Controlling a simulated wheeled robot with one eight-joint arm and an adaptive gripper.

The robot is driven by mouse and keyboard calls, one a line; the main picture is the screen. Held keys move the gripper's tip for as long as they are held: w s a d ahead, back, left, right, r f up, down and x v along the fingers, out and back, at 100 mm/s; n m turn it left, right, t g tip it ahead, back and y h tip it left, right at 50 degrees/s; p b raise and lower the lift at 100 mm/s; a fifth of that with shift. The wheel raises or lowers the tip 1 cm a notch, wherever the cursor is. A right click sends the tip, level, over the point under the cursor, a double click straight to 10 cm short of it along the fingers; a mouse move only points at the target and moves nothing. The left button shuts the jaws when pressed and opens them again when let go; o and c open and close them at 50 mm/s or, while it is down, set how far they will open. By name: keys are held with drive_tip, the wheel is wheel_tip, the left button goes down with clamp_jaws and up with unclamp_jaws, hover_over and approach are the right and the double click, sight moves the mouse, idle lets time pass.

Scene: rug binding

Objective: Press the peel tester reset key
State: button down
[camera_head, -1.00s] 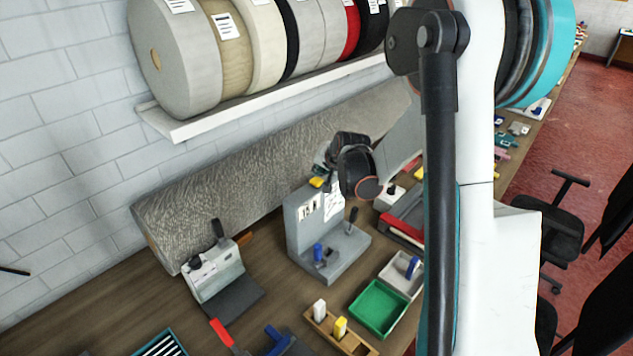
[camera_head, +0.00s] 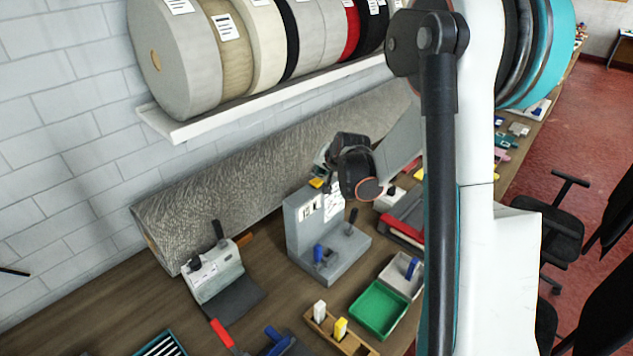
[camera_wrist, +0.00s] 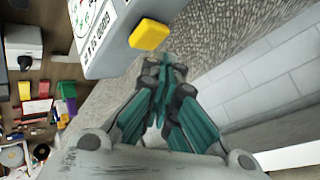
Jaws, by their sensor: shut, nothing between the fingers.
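The peel tester (camera_head: 299,228) is a grey L-shaped stand on the bench, with white labels on its upright. Its yellow key (camera_head: 316,183) sits at the top of the upright. In the wrist view the yellow key (camera_wrist: 149,34) sticks out from the edge of the grey body (camera_wrist: 112,58). My gripper (camera_wrist: 163,66) is shut and empty, its teal and grey fingers together. The fingertips are close beside the key, with a small gap in the picture; I cannot tell whether they touch. In the head view my gripper (camera_head: 322,166) is partly hidden by my wrist, just above the key.
A rolled rug (camera_head: 220,190) lies behind the tester along the wall, under a shelf (camera_head: 250,98) of binding rolls. Another grey device (camera_head: 217,270) stands to the left. A green tray (camera_head: 378,310) and a wooden block holder (camera_head: 340,335) lie in front.

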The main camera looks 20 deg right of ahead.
sight(319, 181)
drive_tip(key=shift+f, duration=0.2)
drive_tip(key=shift+f+b, duration=0.25)
drive_tip(key=shift+b, duration=0.3)
drive_tip(key=shift+f+b, duration=0.45)
drive_tip(key=shift+b, duration=0.05)
idle(0.5)
drive_tip(key=shift+r, duration=0.1)
drive_tip(key=shift+r+p, duration=0.45)
drive_tip(key=shift+r, duration=0.35)
drive_tip(key=shift+r, duration=0.1)
drive_tip(key=shift+r+p, duration=1.45)
drive_tip(key=shift+r, duration=1)
